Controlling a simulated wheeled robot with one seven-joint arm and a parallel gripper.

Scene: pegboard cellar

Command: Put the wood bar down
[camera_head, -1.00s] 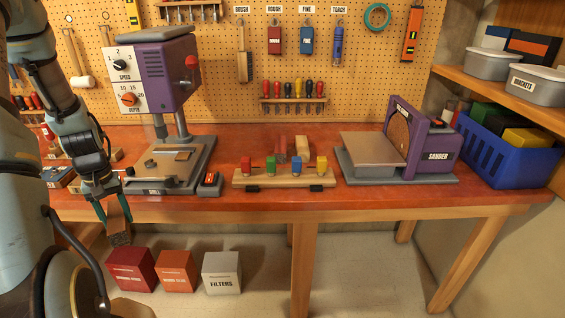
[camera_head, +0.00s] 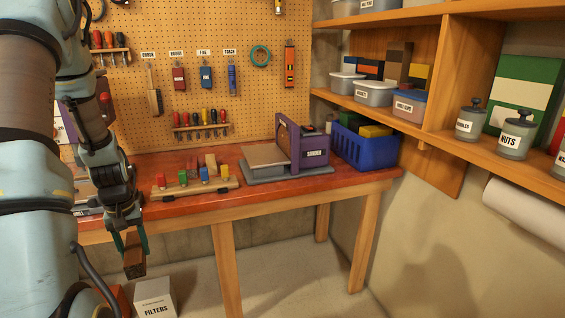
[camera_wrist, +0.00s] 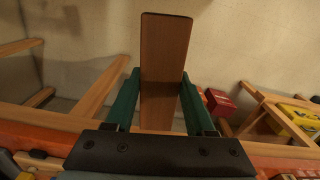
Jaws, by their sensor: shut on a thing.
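The wood bar (camera_head: 134,262) is a brown block held in my gripper (camera_head: 130,243), in front of the workbench's front edge and below its top. In the wrist view the bar (camera_wrist: 165,60) stands lengthwise between the two green fingers of my gripper (camera_wrist: 161,105), which are shut on it. Its far end sticks out past the fingertips over the pale floor. The bar touches nothing else that I can see.
A white filters box (camera_head: 154,298) stands on the floor below my gripper. Shelves with jars (camera_head: 517,136) are at right.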

